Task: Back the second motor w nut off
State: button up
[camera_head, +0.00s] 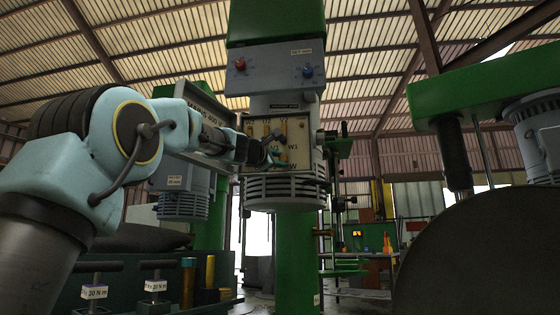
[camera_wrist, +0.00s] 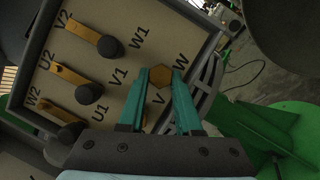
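The motor's open terminal box (camera_head: 278,142) is on the front of the upright grey motor under the green head. In the wrist view its panel (camera_wrist: 75,28) bears the labels U1, V1, W1, U2, V2, W2, V and W. A brass hex nut (camera_wrist: 160,76) sits beside the W label. My gripper (camera_wrist: 161,72) has its two teal fingers on either side of this nut, with the tips close to its sides. Whether they press on it is unclear. In the head view my gripper (camera_head: 272,156) reaches the box from the left, and the nut cannot be made out.
Several brass links, one marked here (camera_wrist: 72,76), lie under black round caps (camera_wrist: 90,93) left of the fingers. The box's raised rim (camera_wrist: 203,62) runs close to the right finger. A large dark disc (camera_head: 480,240) and another green machine (camera_head: 480,85) stand at the right.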

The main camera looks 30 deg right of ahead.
jog(key=o, duration=0.4)
jog(key=b+v, duration=0.4)
jog(key=v, duration=0.6)
jog(key=shift+s+a+f, duration=0.1)
jog(key=shift+s+a, duration=0.1)
jog(key=shift+a, duration=0.1)
